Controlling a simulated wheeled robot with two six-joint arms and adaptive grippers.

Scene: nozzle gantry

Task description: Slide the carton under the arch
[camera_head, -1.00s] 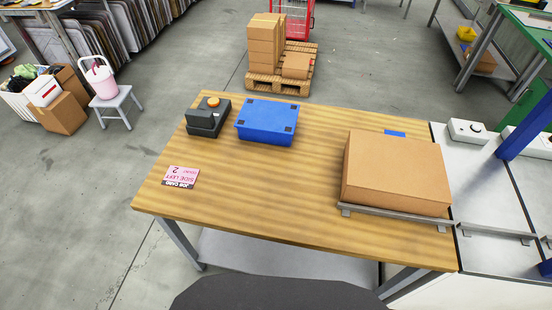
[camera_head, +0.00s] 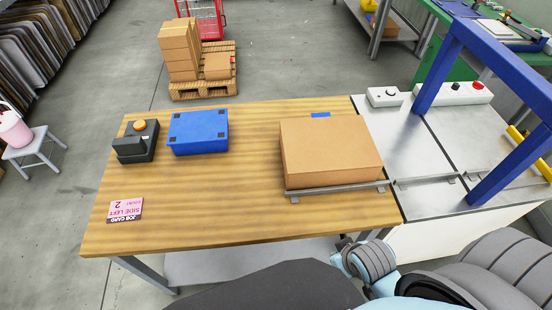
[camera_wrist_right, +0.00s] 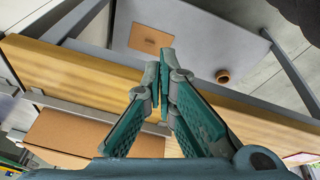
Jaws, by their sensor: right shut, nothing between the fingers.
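The brown carton (camera_head: 330,150) sits flat at the right end of the wooden table (camera_head: 220,205), just behind a low metal guide rail (camera_head: 340,188). It also shows at the lower left in the right wrist view (camera_wrist_right: 65,133). The blue arch (camera_head: 452,65) stands over the grey bench to the right, apart from the carton. My right arm comes in at the bottom right of the head view. Its gripper (camera_wrist_right: 163,80) is shut and empty in the right wrist view, near the table's front edge and clear of the carton. My left gripper is not in view.
A blue box (camera_head: 198,132), a dark device with an orange button (camera_head: 136,142) and a pink job card (camera_head: 125,210) lie at the table's left. A control box (camera_head: 384,97) and another rail (camera_head: 428,181) are on the grey bench. The table's middle is clear.

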